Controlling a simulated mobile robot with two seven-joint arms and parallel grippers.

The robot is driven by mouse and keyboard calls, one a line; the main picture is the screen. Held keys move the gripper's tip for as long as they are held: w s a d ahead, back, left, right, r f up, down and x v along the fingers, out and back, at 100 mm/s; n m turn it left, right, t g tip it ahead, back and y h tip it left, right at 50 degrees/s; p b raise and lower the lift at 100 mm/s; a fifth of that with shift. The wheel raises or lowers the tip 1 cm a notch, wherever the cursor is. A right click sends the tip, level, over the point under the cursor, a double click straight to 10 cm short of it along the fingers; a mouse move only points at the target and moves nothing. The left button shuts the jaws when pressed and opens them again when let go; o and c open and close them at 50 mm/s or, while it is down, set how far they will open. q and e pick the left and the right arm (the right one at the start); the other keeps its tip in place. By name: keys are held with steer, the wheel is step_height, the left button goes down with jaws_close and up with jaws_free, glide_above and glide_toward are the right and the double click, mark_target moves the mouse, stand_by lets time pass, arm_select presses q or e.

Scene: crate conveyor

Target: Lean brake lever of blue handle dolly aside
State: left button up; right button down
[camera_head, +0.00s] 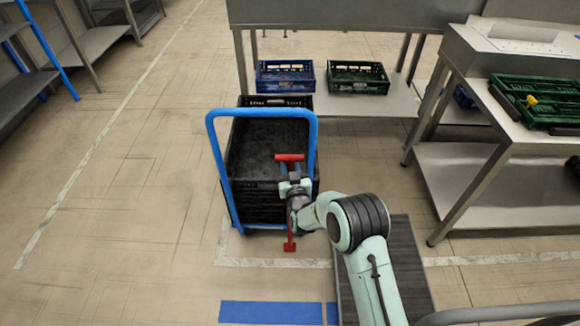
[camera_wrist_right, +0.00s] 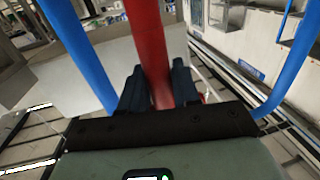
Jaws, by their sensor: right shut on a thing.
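The dolly with the blue handle (camera_head: 214,165) stands left of centre in the head view and carries stacked black crates (camera_head: 262,205). Its red brake lever (camera_head: 289,157) has a crossbar top in front of the crates, and its lower red end shows near the floor. The lever's middle is hidden behind my right gripper (camera_head: 292,180). In the right wrist view the red lever runs between the dark fingers of the right gripper (camera_wrist_right: 158,88), which is shut on it. The blue handle bars (camera_wrist_right: 78,50) show on both sides there. My left gripper is not in view.
A metal table (camera_head: 340,14) stands behind the dolly, with a blue crate (camera_head: 286,88) and a green crate (camera_head: 358,91) on its lower shelf. A workbench (camera_head: 500,125) with green crates stands at the right. Floor left of the dolly is clear.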

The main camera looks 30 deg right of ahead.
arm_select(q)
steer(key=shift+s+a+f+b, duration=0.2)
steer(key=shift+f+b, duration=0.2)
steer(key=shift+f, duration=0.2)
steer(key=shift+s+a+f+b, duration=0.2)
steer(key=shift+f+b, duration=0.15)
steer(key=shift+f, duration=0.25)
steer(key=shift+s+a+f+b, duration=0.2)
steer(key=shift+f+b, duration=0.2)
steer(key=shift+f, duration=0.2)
arm_select(e)
steer(key=w+a+n, duration=0.1)
steer(key=w+a, duration=0.2)
steer(key=a, duration=0.2)
steer(key=w+a+f+n, duration=0.1)
steer(key=w+a, duration=0.2)
steer(key=a, duration=0.3)
steer(key=shift+w+f+g, duration=0.2)
steer(key=shift+w+g, duration=0.05)
steer(key=shift+g, duration=0.05)
steer(key=shift+a+n, duration=0.15)
steer(key=shift+n, duration=0.15)
steer(key=c, duration=1)
jaws_free()
steer(key=shift+w+a, duration=0.1)
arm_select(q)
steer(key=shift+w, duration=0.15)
arm_select(e)
steer(key=shift+o, duration=0.2)
steer(key=shift+w, duration=0.1)
